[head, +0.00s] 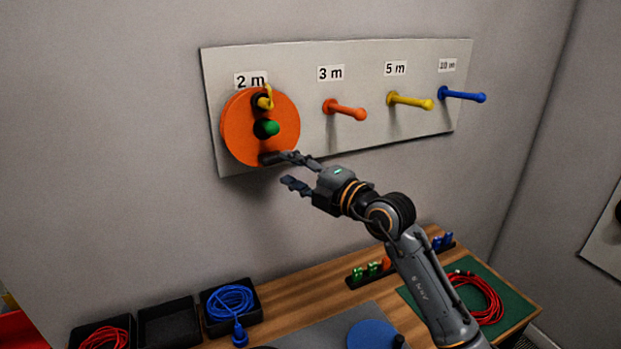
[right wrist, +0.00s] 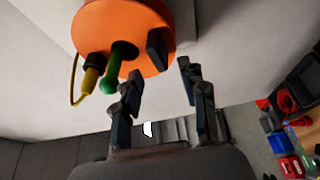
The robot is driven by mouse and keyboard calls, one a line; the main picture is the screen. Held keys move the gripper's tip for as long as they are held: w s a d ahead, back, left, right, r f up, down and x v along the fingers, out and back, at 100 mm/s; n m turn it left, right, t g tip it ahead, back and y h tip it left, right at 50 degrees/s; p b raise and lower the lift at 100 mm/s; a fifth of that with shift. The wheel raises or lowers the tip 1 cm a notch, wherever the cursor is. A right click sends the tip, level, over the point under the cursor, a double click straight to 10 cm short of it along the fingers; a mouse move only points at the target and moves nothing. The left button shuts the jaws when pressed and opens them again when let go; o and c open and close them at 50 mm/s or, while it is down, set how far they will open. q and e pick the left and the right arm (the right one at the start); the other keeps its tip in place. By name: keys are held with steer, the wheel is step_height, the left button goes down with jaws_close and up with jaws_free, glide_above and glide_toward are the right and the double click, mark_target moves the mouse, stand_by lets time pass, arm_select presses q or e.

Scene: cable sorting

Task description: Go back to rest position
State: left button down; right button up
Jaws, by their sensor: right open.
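My right gripper (head: 284,168) is in front of the wall board, at the lower right edge of an orange disc (head: 235,140). Its fingers are apart with nothing held between them. In the right wrist view the open fingers (right wrist: 160,74) point at the orange disc (right wrist: 95,28), and a dark handle (right wrist: 158,50) on the disc lies just ahead of the gap. The disc hangs on the green peg (head: 267,128) under the "2 m" label, with a yellow plug (head: 264,101) above the peg. My left gripper is not in view.
The board (head: 300,62) also holds bare orange (head: 345,109), yellow (head: 410,101) and blue (head: 462,95) pegs. On the wooden table (head: 300,295) below are black trays with blue (head: 230,302) and red cables, a blue disc (head: 372,334) and a red cable coil (head: 478,298) on green.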

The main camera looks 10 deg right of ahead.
steer(key=s+d+r+m+t+h, duration=0.1)
steer(key=s+d+r+m+t, duration=0.3)
steer(key=s+d+m+t, duration=0.7)
steer(key=s+d+f+m+g+h, duration=0.2)
steer(key=d+f+m+g+h, duration=0.1)
steer(key=d+f+m+h, duration=0.4)
steer(key=s+d+f+m+g+h, duration=0.3)
steer(key=d+f+m+h, duration=0.2)
steer(key=f+m+h, duration=0.3)
steer(key=s+f+g, duration=0.4)
steer(key=s+f, duration=0.1)
steer(key=f, duration=0.3)
steer(key=s+f+g, duration=0.4)
steer(key=f, duration=0.4)
steer(key=s+a+f+n+g+y, duration=0.1)
steer(key=s+a+f+g+y, duration=0.15)
steer(key=s+f+g, duration=0.4)
steer(key=s+a+f+n+g+y, duration=0.1)
steer(key=s+a+f+y, duration=0.2)
steer(key=s, duration=0.6)
step_height(320, 180, down, 28)
steer(key=s+a+g, duration=0.1)
steer(key=s, duration=0.2)
steer(key=s+d+f+g+h, duration=0.1)
steer(key=s+d+f, duration=0.2)
steer(key=s+f, duration=1.1)
steer(key=shift+s, duration=0.75)
